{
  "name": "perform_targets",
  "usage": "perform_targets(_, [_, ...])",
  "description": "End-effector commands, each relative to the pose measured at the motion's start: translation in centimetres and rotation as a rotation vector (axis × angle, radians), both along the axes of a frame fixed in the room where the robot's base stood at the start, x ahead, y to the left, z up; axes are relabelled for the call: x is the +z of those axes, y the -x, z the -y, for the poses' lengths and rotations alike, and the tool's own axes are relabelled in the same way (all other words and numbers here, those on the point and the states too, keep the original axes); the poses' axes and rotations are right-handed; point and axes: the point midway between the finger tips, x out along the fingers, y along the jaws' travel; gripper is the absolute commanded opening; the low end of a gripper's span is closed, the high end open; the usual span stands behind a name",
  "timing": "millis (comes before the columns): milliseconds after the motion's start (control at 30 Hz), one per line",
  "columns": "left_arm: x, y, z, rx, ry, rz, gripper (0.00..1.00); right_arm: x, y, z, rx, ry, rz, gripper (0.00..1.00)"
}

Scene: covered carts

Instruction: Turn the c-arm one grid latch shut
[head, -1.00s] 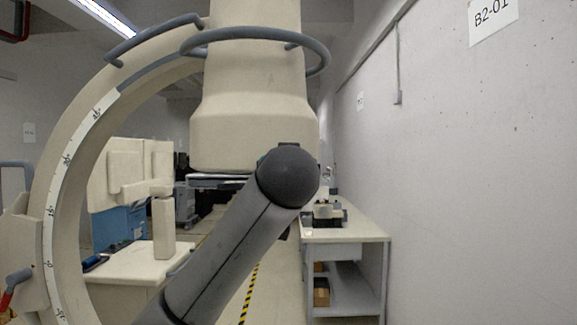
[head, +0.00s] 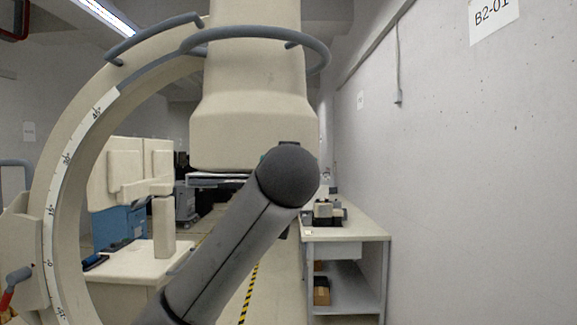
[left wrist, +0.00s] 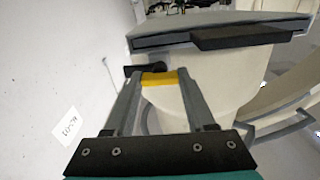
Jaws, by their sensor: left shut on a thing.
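The beige c-arm housing (head: 250,115) hangs in the upper middle of the head view, with a thin dark grid plate (head: 215,180) under it. In the left wrist view the grid plate (left wrist: 220,30) crosses the top, with a black block (left wrist: 245,36) on its edge. In the head view my left arm hides the gripper and latch. My right gripper is not in view.
The curved c-arm (head: 58,190) with angle marks stands at left, with a grey ring rail (head: 255,36) around the housing. A cart with a beige top (head: 135,265) is at lower left. A shelf bench (head: 345,232) stands along the right wall (head: 480,180).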

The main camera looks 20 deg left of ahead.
Motion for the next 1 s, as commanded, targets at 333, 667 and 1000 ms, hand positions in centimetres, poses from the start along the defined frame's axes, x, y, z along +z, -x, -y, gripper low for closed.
perform_targets(333, [0.1, 0.0, 0.0, 0.001, -0.153, -0.045, 0.0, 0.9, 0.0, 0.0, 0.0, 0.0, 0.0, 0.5])
perform_targets(667, [0.2, 0.0, 0.0, 0.0, -0.443, -0.127, 0.0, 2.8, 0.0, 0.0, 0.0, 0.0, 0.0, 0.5])
perform_targets(1000, [0.3, 0.0, 0.0, 0.0, -0.755, -0.218, 0.0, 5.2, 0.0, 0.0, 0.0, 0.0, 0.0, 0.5])
